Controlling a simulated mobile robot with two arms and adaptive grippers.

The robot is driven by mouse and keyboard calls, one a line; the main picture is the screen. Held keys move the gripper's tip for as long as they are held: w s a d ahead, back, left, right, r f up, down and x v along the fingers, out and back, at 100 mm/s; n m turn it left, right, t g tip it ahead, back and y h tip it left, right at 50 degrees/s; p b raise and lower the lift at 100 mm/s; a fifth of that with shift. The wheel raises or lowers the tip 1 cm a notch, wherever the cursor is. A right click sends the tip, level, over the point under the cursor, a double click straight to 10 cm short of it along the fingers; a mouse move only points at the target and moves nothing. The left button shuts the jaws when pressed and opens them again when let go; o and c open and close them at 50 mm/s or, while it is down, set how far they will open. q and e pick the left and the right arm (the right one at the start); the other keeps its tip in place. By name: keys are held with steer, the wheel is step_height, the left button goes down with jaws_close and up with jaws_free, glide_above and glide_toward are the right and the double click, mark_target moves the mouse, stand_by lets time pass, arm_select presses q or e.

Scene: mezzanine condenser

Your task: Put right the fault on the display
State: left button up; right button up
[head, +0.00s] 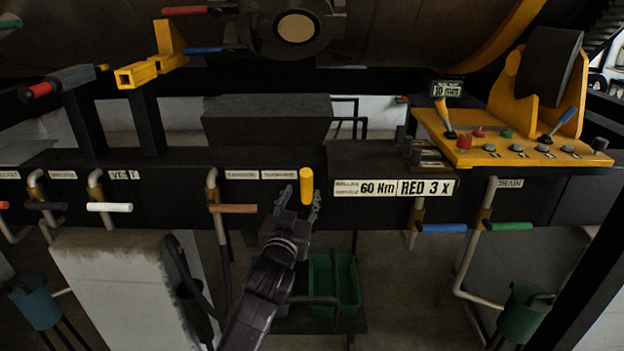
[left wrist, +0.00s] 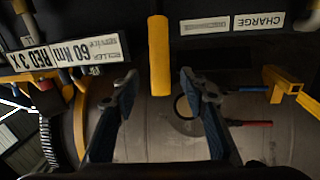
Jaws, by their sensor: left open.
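A white sign (head: 394,188) reading "60 Nm" and "RED 3 x" is on the front of the dark beam; it shows upside down in the left wrist view (left wrist: 68,58). A small plate (head: 447,89) above the yellow panel seems to read "10 mm". My left gripper (head: 301,205) is open and empty below a yellow cylindrical handle (head: 306,186). In the left wrist view the handle (left wrist: 158,55) lies between and beyond the two fingertips (left wrist: 160,85); I see no contact. My right gripper is out of view.
The yellow control panel (head: 510,149) at right carries buttons and a blue-handled lever (head: 563,122). Pipe valves with white (head: 109,207), orange-brown (head: 233,209), blue (head: 442,228) and green (head: 510,227) handles line the beam. A green crate (head: 334,285) stands below.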

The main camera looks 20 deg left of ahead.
mark_target(305, 187)
arm_select(q)
steer(key=w, duration=0.1)
steer(key=w+p, duration=0.1)
steer(key=w, duration=0.3)
steer(key=shift+w+a, duration=0.2)
steer(key=shift+a, duration=0.05)
steer(key=shift+w+a+f+p, duration=0.1)
steer(key=shift+w+p, duration=0.3)
steer(key=shift+w, duration=0.4)
jaws_close()
